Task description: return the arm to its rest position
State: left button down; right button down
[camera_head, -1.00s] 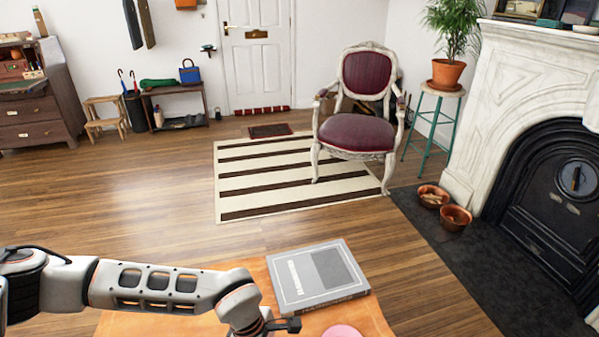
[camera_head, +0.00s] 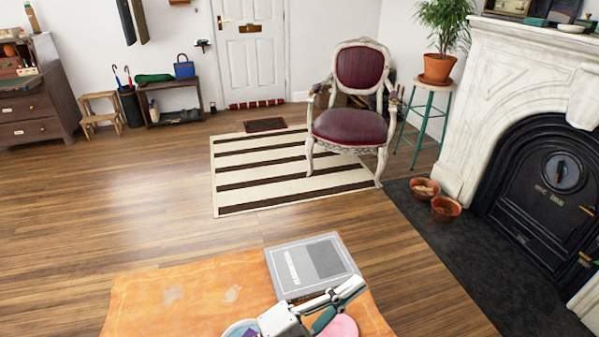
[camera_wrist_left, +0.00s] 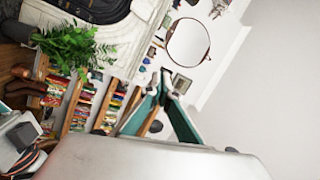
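My left gripper (camera_head: 338,302) is low in the head view, over the near part of the orange-topped surface (camera_head: 150,300). Its fingers point to the right, by the near edge of a grey book (camera_head: 315,262) and partly in front of a pink round thing (camera_head: 345,326). In the left wrist view two teal-padded fingers (camera_wrist_left: 162,82) stand apart at the base and narrow towards the tips, with nothing seen between them. My right gripper is in neither view.
A pale bowl (camera_head: 236,329) with something purple is cut off at the bottom edge. Beyond lie wood floor, a striped rug (camera_head: 235,185) and a red chair (camera_head: 350,128). The marble fireplace (camera_head: 490,100) and copper-coloured bowls (camera_head: 445,209) are at right.

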pick_arm(q)
jog(key=w+a+f+n+t+y+p, duration=0.2)
jog(key=a+f+n+t+y, duration=0.2)
jog(key=a+f+n+y, duration=0.95)
jog(key=s+a+f+n+g+y, duration=0.2)
jog(key=s+a+f+n, duration=0.6)
jog(key=a, duration=0.8)
jog(key=s+f+g, duration=0.2)
jog(key=s+f, duration=0.1)
jog(key=f, duration=0.2)
jog(key=shift+s+f, duration=0.3)
jog(key=shift+f, duration=0.1)
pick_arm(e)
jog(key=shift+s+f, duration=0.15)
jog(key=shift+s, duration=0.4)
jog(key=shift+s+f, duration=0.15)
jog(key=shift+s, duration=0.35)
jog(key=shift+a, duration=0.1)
